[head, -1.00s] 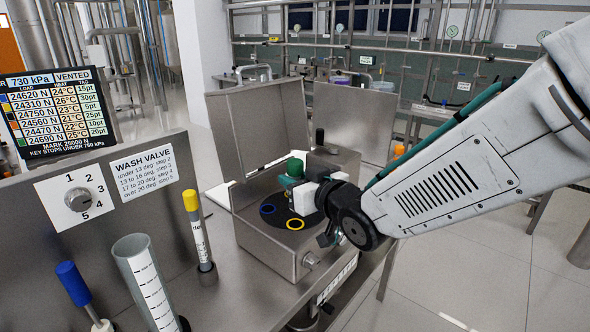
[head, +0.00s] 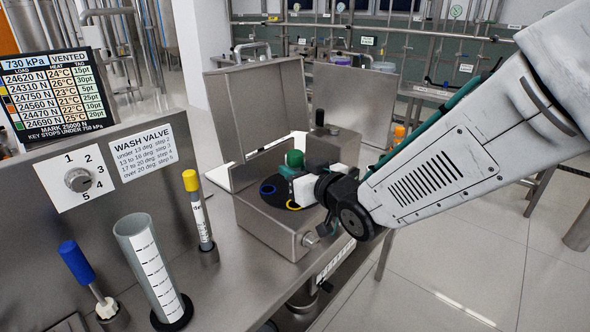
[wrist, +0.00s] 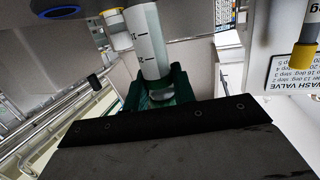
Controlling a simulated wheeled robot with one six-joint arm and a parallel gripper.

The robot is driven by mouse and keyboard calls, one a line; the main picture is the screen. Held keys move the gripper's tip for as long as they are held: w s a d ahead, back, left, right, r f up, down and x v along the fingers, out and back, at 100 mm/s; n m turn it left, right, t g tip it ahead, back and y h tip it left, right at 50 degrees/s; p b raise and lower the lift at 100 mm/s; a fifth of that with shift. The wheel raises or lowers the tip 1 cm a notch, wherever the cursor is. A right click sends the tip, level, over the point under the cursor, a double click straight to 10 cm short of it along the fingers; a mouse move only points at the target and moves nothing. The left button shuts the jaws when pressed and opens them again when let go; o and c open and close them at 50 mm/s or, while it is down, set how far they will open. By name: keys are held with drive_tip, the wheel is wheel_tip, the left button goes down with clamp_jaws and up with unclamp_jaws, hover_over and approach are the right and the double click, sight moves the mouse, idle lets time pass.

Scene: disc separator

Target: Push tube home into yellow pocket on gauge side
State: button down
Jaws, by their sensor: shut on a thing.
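My gripper (head: 291,181) is shut on the tube (wrist: 148,42), a pale cylinder with dark graduation marks. Dark green jaws (wrist: 182,88) show around it in the wrist view. A rounded green top (head: 294,158) stands above the jaws in the head view. The yellow pocket (head: 293,205) is a yellow ring on the dark disc (head: 309,203), partly covered by my gripper. The yellow ring also shows in the wrist view (wrist: 112,13), beside the tube. The tube's far end is out of frame, so I cannot tell whether it is inside the pocket.
A blue-ringed pocket (head: 268,189) lies beside the yellow one. The steel box (head: 270,232) has a raised lid (head: 262,105) behind. A yellow-capped stick (head: 198,210), grey graduated cylinder (head: 150,265) and blue-handled tool (head: 82,272) stand at left.

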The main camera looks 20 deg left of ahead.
sight(296, 205)
drive_tip(key=shift+f, duration=1.1)
drive_tip(key=shift+f, duration=1.75)
drive_tip(key=shift+f, duration=0.1)
drive_tip(key=shift+f, duration=0.45)
drive_tip(key=c, duration=1.1)
unclamp_jaws()
